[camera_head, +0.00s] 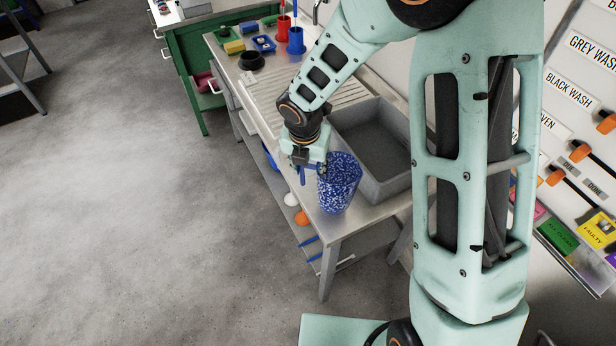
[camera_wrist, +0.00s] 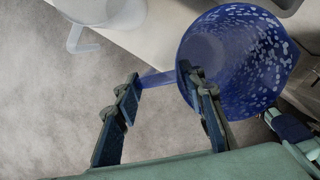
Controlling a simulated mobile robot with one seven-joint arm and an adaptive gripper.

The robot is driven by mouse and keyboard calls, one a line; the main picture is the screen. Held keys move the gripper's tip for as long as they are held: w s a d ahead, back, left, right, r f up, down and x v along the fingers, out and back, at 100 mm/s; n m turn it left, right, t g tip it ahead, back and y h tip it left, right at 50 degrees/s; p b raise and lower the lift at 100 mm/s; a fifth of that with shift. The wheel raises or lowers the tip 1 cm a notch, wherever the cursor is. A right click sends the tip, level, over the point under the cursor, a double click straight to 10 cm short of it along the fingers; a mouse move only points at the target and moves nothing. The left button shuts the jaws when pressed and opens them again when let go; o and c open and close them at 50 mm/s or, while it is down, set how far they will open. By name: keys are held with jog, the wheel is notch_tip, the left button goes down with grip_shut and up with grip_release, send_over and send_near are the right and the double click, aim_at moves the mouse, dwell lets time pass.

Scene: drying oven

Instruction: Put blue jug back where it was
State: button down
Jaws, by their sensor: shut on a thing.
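The blue jug (camera_head: 339,185) is speckled with white and is at the near end of the steel counter (camera_head: 333,224), beside the grey sink (camera_head: 388,188). It also shows in the wrist view (camera_wrist: 240,60), where its open mouth and part of its side are visible. My gripper (camera_head: 308,170) is at the jug's left side. In the wrist view my gripper's fingers (camera_wrist: 160,85) are on either side of the jug's handle (camera_wrist: 157,78), shut on it. I cannot tell whether the jug's base touches the counter.
A ribbed drainboard (camera_head: 335,95) lies behind the sink. Red (camera_head: 284,27) and blue (camera_head: 296,40) containers stand at the counter's far end. A white item (camera_head: 290,198) and an orange item (camera_head: 301,217) are on the shelf below.

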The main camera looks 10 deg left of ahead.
jog(key=b+x, duration=0.3)
jog(key=x, duration=0.1)
jog(key=shift+a+b, duration=0.2)
jog(key=shift+b, duration=0.15)
jog(key=shift+s, duration=0.1)
jog(key=shift+f, duration=0.15)
jog(key=c, duration=1.2)
grip_release()
jog(key=shift+c, duration=0.2)
jog(key=p+v, duration=0.1)
jog(key=v, duration=1.1)
jog(key=shift+r, duration=0.2)
